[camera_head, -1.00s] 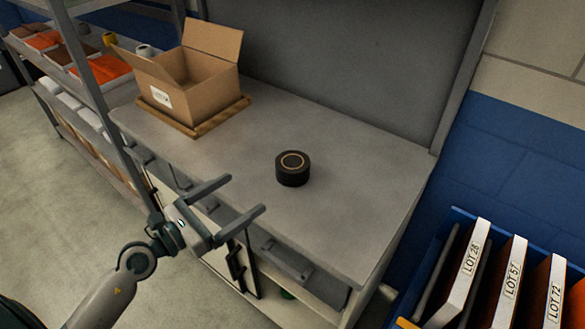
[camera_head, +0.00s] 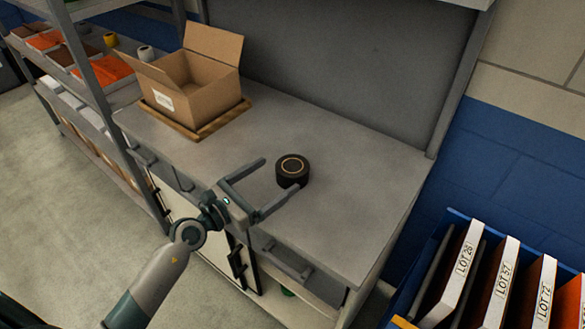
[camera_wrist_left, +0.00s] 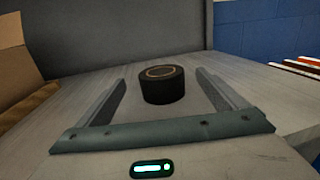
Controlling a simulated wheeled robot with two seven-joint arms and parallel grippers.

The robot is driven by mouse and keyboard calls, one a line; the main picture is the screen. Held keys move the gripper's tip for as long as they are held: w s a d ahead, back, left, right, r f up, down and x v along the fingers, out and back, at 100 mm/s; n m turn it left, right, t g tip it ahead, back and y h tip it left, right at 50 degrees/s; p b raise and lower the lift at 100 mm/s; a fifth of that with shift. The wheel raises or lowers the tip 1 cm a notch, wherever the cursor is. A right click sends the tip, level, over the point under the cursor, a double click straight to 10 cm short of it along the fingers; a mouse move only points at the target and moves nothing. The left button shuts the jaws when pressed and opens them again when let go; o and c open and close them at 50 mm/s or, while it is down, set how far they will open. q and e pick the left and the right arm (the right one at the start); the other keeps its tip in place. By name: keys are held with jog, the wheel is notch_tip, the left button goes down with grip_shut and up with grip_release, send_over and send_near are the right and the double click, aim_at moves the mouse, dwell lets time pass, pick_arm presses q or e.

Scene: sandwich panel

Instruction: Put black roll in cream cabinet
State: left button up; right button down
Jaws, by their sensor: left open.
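The black roll (camera_head: 292,172) stands on the grey worktop of the bench, a short cylinder with a tan ring on its top. It also shows in the left wrist view (camera_wrist_left: 162,87), ahead of and between the two fingers. My left gripper (camera_head: 281,175) is open and empty, its fingers pointing at the roll from the front left. The fingertips are close to the roll. The cream cabinet (camera_head: 178,208) is under the worktop, with a cream front and dark handles; my left arm hides part of it. My right gripper is not in view.
An open cardboard box (camera_head: 200,90) stands on a wooden board at the worktop's back left. A blue bin (camera_head: 455,216) with lot-labelled binders is at the right. A shelf rack (camera_head: 85,75) is at the left. The worktop around the roll is clear.

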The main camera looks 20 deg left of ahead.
aim_at(292, 166)
pick_arm(q)
jog(key=shift+x, duration=0.9)
jog(key=shift+w+d, duration=0.15)
jog(key=shift+w, duration=0.1)
jog(key=shift+p+x, duration=0.8)
jog(key=shift+x, duration=1.55)
jog(key=shift+f, duration=0.15)
jog(key=c, duration=1.2)
jog(key=shift+c, duration=0.2)
